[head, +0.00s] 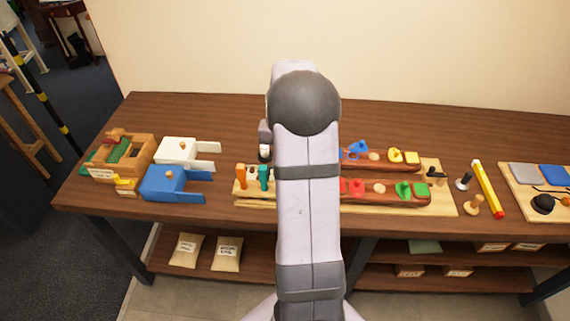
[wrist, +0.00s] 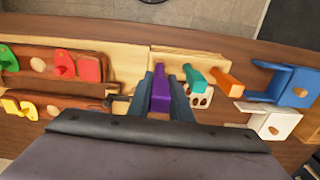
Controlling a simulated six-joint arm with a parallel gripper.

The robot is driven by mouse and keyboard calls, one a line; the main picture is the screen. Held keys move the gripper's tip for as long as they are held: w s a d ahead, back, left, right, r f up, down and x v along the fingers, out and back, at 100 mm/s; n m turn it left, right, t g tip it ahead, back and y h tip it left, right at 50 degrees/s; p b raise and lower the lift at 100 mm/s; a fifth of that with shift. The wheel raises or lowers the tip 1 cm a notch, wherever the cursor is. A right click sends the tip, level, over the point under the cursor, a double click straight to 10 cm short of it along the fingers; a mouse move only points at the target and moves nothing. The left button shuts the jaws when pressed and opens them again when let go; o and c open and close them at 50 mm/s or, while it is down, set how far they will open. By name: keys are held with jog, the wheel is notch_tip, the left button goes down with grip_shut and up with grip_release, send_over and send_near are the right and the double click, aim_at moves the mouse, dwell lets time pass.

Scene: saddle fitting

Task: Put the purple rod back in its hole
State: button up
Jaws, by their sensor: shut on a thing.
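My gripper (wrist: 160,80) is shut on the purple rod (wrist: 160,97), which shows between its two fingers in the wrist view. The teal rod (wrist: 195,78) and the orange rod (wrist: 226,83) are to its right there. In the head view the orange rod (head: 241,178) and the teal rod (head: 264,178) stand upright at a pale wooden stand (head: 254,203). My arm hides the purple rod and most of the gripper there. A pale block with round holes (wrist: 203,99) shows beside the teal rod. I cannot tell whether the purple rod's lower end is in a hole.
Blue (head: 165,183) and white (head: 176,150) holders stand left of the stand. Red-brown trays with coloured knobbed pieces (head: 385,190) lie on a board to the right. A yellow pencil-like bar (head: 487,188) is farther right. The table's back strip (head: 190,110) is clear.

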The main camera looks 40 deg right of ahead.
jog(key=shift+f+b, duration=1.55)
jog(key=shift+f, duration=1.35)
jog(key=o, duration=1)
jog(key=shift+c, duration=0.2)
jog(key=shift+r+b, duration=1)
jog(key=shift+r, duration=2.7)
